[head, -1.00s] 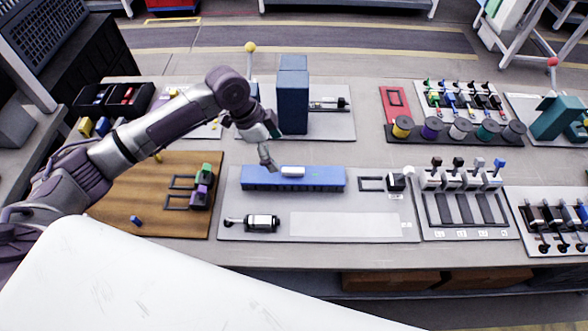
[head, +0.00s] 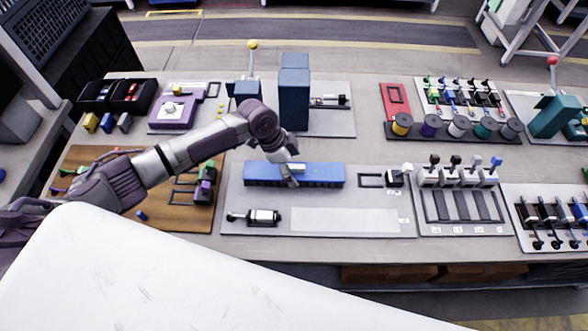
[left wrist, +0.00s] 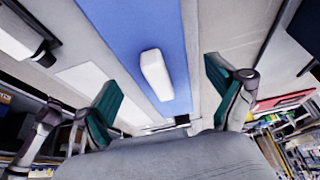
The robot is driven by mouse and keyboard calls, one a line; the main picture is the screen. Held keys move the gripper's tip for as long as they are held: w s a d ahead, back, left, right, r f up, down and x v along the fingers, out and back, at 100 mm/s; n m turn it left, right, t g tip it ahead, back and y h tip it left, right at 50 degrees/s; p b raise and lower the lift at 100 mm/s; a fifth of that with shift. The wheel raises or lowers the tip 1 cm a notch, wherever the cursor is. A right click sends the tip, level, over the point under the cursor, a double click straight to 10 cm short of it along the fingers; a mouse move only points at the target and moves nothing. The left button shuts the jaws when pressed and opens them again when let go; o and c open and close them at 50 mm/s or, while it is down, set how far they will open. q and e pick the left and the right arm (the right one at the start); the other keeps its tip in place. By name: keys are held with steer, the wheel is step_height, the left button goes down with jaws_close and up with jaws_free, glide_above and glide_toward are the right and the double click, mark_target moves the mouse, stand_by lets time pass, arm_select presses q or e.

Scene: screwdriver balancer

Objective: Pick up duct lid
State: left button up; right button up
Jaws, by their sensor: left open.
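The duct lid, a long blue bar (head: 325,175) with a white block-shaped handle on top, lies on a grey board in the middle of the table. In the left wrist view the blue lid (left wrist: 130,25) runs away under the camera, with its white handle (left wrist: 155,74) near the picture's middle. My left gripper (head: 289,180) is just above the lid, over its handle, and hides part of it. In the wrist view its teal fingers stand open on either side of the handle, apart from it. My right gripper is not in view.
A black and silver cylindrical tool (head: 262,216) lies in front of the lid. A tall blue-grey block (head: 294,100) stands behind it. A small black and white part (head: 397,177) sits to the lid's right. The pale strip (head: 343,220) in front is clear.

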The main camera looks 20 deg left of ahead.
mark_target(301, 168)
arm_select(q)
steer(key=c, duration=1.6)
steer(key=shift+r, duration=0.15)
steer(key=shift+c, duration=0.2)
steer(key=shift+w+r, duration=0.15)
steer(key=shift+r, duration=0.1)
steer(key=r, duration=0.1)
steer(key=r+b, duration=0.1)
steer(key=r, duration=0.1)
steer(key=shift+s+d+r+b, duration=0.25)
steer(key=shift+s+r+b, duration=0.05)
steer(key=shift+s+r, duration=0.05)
steer(key=s+d+r+b, duration=0.1)
steer(key=s+d+r, duration=0.5)
steer(key=s+d, duration=0.1)
steer(key=shift+d+r+b, duration=0.3)
steer(key=shift+d+b, duration=0.1)
steer(key=shift+d, duration=0.45)
